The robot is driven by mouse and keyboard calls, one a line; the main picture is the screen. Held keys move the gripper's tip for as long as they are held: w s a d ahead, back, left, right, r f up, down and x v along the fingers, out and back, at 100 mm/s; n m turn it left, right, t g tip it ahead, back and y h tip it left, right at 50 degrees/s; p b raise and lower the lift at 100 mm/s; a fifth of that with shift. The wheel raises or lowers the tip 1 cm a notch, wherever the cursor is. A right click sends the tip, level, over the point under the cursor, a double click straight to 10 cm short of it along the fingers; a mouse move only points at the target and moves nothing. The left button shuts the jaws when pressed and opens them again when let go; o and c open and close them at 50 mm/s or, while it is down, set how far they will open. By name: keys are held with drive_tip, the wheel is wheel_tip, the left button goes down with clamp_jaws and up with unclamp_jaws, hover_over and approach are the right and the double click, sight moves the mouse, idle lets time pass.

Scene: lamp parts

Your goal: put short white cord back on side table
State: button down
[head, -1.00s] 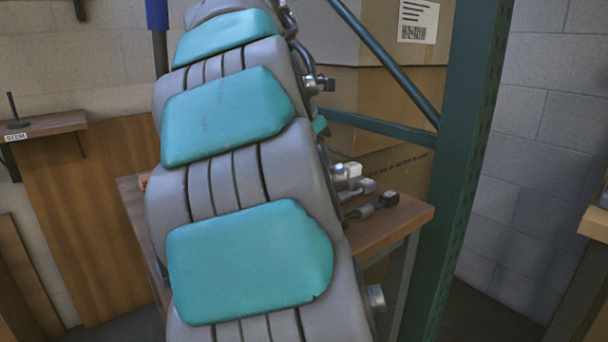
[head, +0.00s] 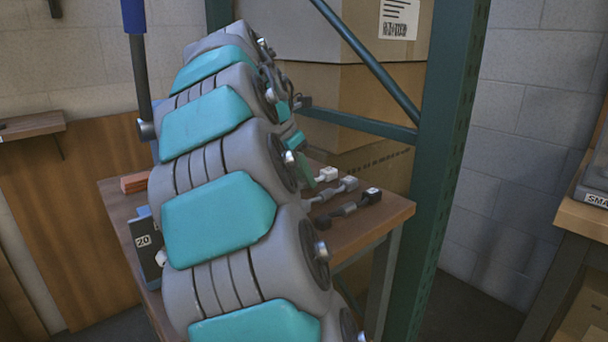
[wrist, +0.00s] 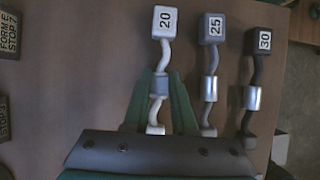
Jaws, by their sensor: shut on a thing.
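The short white cord (wrist: 163,50), tagged 20, runs between the green fingers of my gripper (wrist: 160,85) in the wrist view. My gripper is shut on the cord at its grey middle band. In the head view, the cord's white end (head: 327,174) shows beside my arm, over the wooden side table (head: 372,229). The table also fills much of the wrist view (wrist: 105,55). I cannot tell whether the cord touches the tabletop. My arm hides most of my gripper and much of the table in the head view.
A grey cord (wrist: 211,60) tagged 25 and a black cord (wrist: 259,65) tagged 30 lie to the right of the white one. A green rack post (head: 449,170) stands close at right.

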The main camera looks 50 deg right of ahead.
drive_tip(key=shift+f, duration=0.15)
drive_tip(key=c, duration=0.7)
unclamp_jaws()
drive_tip(key=shift+v, duration=3.9)
drive_tip(key=shift+d, duration=0.1)
